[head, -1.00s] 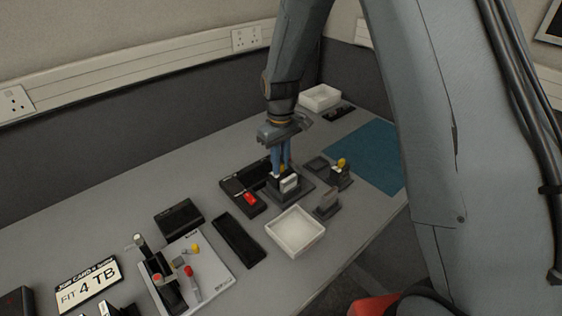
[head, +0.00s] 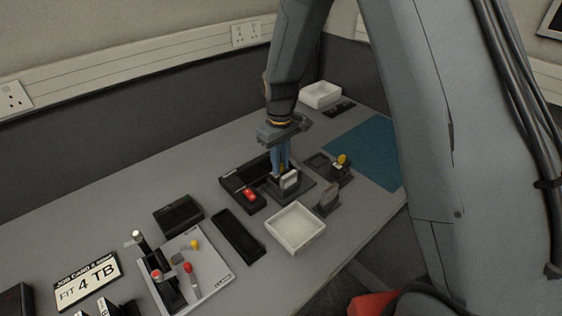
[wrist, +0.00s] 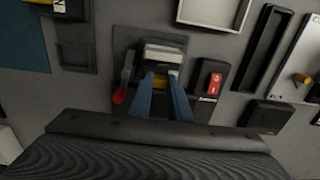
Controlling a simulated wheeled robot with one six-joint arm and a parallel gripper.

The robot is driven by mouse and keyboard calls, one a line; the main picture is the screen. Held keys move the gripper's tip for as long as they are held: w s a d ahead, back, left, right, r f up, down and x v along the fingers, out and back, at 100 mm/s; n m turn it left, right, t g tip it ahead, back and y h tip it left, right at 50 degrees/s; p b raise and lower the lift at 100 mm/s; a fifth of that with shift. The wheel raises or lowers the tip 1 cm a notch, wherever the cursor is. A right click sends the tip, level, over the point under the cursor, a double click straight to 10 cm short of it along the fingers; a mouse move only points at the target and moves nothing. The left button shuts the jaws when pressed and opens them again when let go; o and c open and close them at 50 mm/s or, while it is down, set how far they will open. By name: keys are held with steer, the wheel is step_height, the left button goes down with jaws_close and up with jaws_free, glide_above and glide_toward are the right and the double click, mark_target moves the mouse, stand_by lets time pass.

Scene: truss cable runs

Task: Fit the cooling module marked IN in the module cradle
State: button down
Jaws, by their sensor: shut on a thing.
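My gripper (head: 281,172) points down at a dark base plate with a pale-faced block, which seems to be the module cradle (head: 304,194). The pale grey block (head: 290,180) stands upright just in front of the fingers. No IN mark is legible. A red-tipped lever (wrist: 119,94) is beside the fingers.
A black unit with a red switch (head: 249,194) stands left of the cradle. A stand with a yellow knob (head: 342,160) is to the right. A white tray (head: 296,228) and a grey block on a base (head: 328,202) are in front. A blue mat (head: 372,152) is clear.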

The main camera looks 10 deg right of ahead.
steer(key=c, duration=1.3)
jaws_free()
steer(key=shift+o, duration=0.2)
steer(key=shift+r+p, duration=2.45)
steer(key=shift+r, duration=1.35)
steer(key=s+d+m+b, duration=0.3)
steer(key=s+d, duration=0.2)
steer(key=s, duration=0.5)
steer(key=s+d+m+t+b, duration=0.1)
steer(key=s+d+m+b, duration=0.2)
steer(key=s+d, duration=0.3)
steer(key=s+r+b, duration=0.1)
steer(key=s, duration=0.2)
steer(key=shift+s+d+m+b, duration=0.3)
steer(key=shift+s+m, duration=0.1)
